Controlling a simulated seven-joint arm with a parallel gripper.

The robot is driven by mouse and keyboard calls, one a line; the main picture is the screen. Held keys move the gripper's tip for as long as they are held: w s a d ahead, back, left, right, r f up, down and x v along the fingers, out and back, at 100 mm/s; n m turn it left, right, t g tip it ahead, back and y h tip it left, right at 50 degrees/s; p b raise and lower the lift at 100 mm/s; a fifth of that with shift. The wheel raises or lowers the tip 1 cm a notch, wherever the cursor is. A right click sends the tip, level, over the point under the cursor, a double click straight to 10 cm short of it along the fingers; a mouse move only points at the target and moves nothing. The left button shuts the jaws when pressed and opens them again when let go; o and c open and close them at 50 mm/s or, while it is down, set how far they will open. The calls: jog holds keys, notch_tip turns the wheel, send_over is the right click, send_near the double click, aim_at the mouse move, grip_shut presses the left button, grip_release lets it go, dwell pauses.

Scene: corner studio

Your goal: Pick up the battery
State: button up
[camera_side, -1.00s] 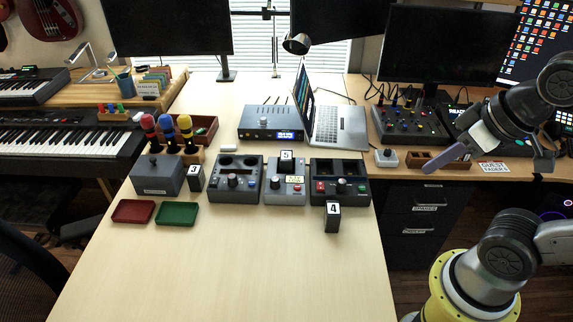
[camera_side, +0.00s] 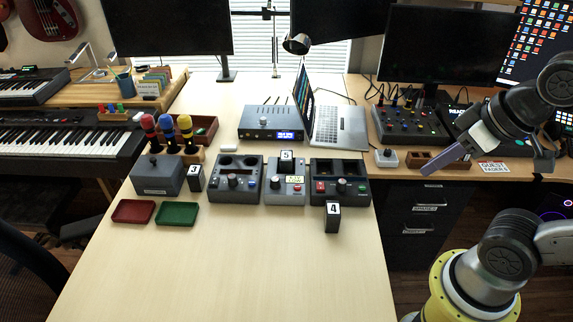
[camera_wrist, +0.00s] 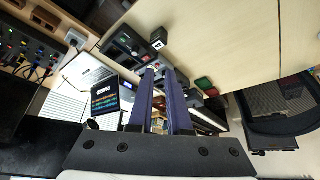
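My gripper (camera_side: 431,170) is at the right in the side view, over the right-hand desk and well away from the main table's devices. In the wrist view its two purple fingers (camera_wrist: 160,71) stand apart with an empty gap between them, so it is open. I cannot make out for certain which thing is the battery. Black blocks with white number labels stand by the grey devices: block 3 (camera_side: 195,178), block 4 (camera_side: 332,217) and block 5 (camera_side: 286,161). Block 4 also shows in the wrist view (camera_wrist: 158,39).
The table (camera_side: 230,270) is clear in front. A red tray (camera_side: 133,211) and a green tray (camera_side: 177,214) lie at left. Grey devices (camera_side: 235,183) stand mid-table. A laptop (camera_side: 340,128) and an amplifier box (camera_side: 270,124) are behind them. A monitor (camera_side: 450,45) rises behind my gripper.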

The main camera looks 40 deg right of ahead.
jog(key=o, duration=1)
jog(key=shift+c, duration=0.2)
